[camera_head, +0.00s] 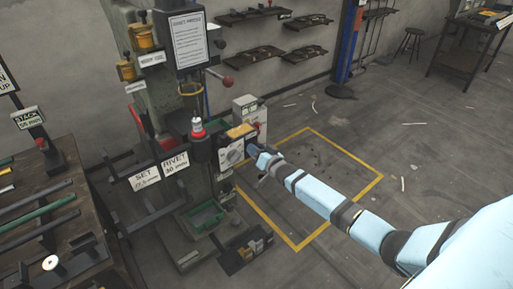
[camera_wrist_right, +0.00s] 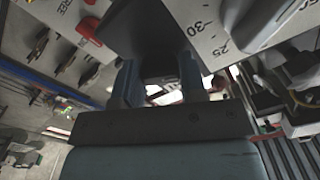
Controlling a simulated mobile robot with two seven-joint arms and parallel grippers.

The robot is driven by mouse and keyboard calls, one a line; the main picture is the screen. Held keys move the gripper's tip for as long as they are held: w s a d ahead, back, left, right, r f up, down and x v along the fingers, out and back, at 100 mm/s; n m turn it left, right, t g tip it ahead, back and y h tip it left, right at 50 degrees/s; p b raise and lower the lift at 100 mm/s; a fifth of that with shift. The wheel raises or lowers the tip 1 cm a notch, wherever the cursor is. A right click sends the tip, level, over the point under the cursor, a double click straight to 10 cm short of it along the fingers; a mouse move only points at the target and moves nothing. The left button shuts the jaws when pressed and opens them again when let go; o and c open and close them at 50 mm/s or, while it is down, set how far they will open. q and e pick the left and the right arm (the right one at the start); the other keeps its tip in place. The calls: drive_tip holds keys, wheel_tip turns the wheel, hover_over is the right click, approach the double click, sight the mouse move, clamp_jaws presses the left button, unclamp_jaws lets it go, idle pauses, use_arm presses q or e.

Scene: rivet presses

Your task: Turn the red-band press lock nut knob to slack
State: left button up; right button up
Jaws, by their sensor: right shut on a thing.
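The rivet press (camera_head: 160,95) stands left of centre in the head view, with a red band (camera_head: 198,133) around its silver ram. My right gripper (camera_head: 253,151) is at the right side of the press head, beside the white panel with a round dial (camera_head: 234,156). In the wrist view the right gripper (camera_wrist_right: 160,80) has its two fingers on either side of a dark knob (camera_wrist_right: 157,58) and is shut on it. The fingers hide part of the knob, and its turn position cannot be read. In the head view the knob is hidden by the gripper. My left gripper is not in view.
A scale plate marked 25 and 30 (camera_wrist_right: 215,22) is close to the right finger in the wrist view. A workbench with rods (camera_head: 50,220) stands at left. Wall shelves (camera_head: 255,52) hang behind.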

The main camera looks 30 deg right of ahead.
use_arm(q)
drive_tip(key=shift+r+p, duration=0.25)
drive_tip(key=shift+p, duration=0.3)
use_arm(e)
drive_tip(key=shift+n, duration=2.4)
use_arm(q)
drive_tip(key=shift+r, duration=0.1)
use_arm(e)
drive_tip(key=o, duration=0.9)
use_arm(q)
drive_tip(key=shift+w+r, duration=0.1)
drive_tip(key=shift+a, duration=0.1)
use_arm(e)
drive_tip(key=shift+s, duration=0.1)
use_arm(q)
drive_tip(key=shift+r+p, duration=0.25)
drive_tip(key=shift+p, duration=0.5)
use_arm(e)
drive_tip(key=s, duration=0.9)
drive_tip(key=s+d, duration=0.1)
drive_tip(key=s, duration=0.3)
drive_tip(key=shift+s, duration=0.3)
